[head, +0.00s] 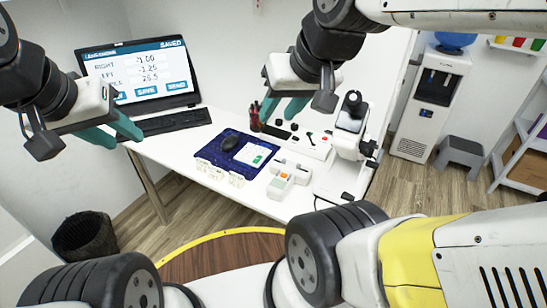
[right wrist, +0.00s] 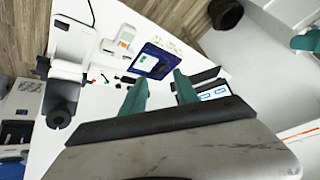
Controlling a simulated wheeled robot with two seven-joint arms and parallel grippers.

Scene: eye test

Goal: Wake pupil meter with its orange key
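A small white handheld device, which looks like the pupil meter (head: 279,188), lies on the white table near its front edge. A small orange patch, likely its key (head: 284,175), shows on top. In the right wrist view the device (right wrist: 122,46) is at the upper left, with the orange key (right wrist: 126,37) facing up. My right gripper (head: 281,112) is open and empty above the table, behind the device and apart from it; its two teal fingers (right wrist: 160,92) are spread. My left gripper (head: 126,138) is open and empty at the left, in front of the laptop.
A laptop (head: 135,72) reading "SAVED" stands at the table's back left. A pen cup (head: 255,122) and a white instrument (head: 351,125) stand farther right.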

